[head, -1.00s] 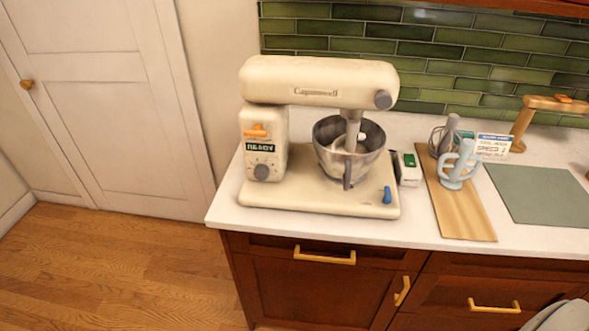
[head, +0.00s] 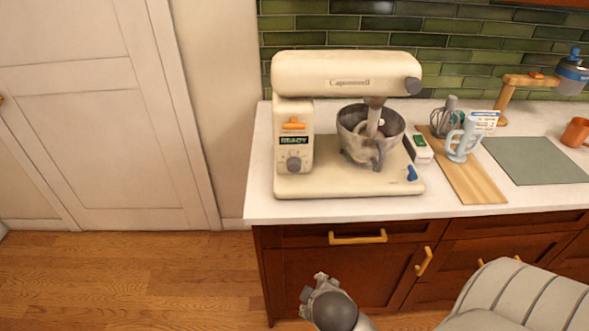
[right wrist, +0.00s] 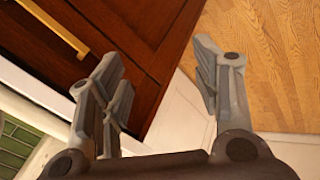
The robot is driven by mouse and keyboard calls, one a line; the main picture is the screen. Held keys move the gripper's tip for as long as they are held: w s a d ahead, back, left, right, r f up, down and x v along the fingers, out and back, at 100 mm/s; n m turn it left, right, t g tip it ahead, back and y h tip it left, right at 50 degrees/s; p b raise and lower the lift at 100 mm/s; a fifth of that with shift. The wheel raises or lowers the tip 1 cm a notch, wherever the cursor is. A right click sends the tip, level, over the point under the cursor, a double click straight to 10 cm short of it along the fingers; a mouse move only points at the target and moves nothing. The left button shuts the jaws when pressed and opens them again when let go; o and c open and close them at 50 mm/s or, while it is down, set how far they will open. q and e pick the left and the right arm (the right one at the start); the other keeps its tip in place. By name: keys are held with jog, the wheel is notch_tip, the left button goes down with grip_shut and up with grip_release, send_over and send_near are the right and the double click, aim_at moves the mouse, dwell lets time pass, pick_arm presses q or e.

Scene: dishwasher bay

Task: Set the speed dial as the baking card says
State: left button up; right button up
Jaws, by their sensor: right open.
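The cream stand mixer (head: 345,72) stands on the white counter. Its grey round speed dial (head: 294,164) is low on the front of the column, under a display (head: 294,140) that reads READY. The dial's setting is too small to read. The baking card (head: 484,121) stands behind a light blue mug-shaped holder; its text is too small to read now. My right gripper (right wrist: 162,75) is open and empty, low in front of the cabinet; part of it shows at the bottom of the head view (head: 318,285). My left gripper is out of view.
A wooden board (head: 476,185), a grey-green mat (head: 535,160) and an orange mug (head: 577,132) are to the right. Brass handles (head: 357,238) stick out of the cabinet front.

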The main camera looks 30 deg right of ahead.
jog(key=w+d+r+n+t+h, duration=0.4)
jog(key=w+d+r+n+h, duration=0.15)
jog(key=w+r+n, duration=0.35)
jog(key=n+t+h, duration=0.2)
jog(key=n+t, duration=0.3)
jog(key=n, duration=0.7)
send_near(294, 168)
jog(key=p+x, duration=0.2)
jog(key=x, duration=0.7)
jog(key=shift+w, duration=0.1)
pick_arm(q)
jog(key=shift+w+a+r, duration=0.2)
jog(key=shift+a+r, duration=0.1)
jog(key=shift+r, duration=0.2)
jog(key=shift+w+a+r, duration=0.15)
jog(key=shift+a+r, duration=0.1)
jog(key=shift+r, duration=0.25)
pick_arm(e)
jog(key=shift+r, duration=0.1)
jog(key=c, duration=1)
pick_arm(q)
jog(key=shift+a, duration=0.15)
pick_arm(e)
jog(key=shift+c, duration=0.2)
